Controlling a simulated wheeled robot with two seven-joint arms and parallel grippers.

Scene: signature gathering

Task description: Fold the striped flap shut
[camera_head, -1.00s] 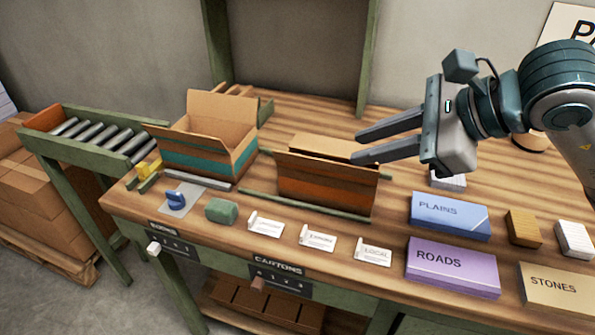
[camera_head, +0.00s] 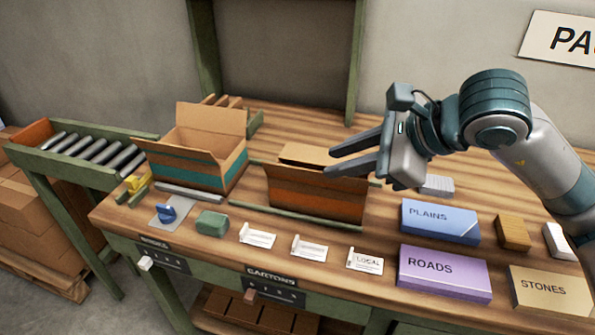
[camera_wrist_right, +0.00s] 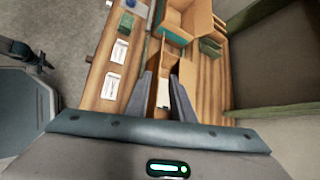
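An open cardboard carton with an orange stripe (camera_head: 314,198) stands mid-bench. A flap (camera_head: 304,154) shows along its far side, and my fingers hide part of its right end. A second open carton with a teal stripe (camera_head: 190,165) stands to its left, its back flap raised. I cannot tell which flap is the striped one. My right gripper (camera_head: 327,161) is open, its fingertips over the right part of the orange-striped carton. In the right wrist view the gripper (camera_wrist_right: 160,75) shows its fingers apart, with carton surfaces beyond; contact is unclear. My left gripper is out of view.
Blue PLAINS (camera_head: 440,222), purple ROADS (camera_head: 444,272) and tan STONES (camera_head: 550,294) boxes lie at the right. White cards (camera_head: 309,248), a green block (camera_head: 212,223) and a blue item (camera_head: 166,212) line the front. A roller conveyor (camera_head: 95,148) adjoins the left.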

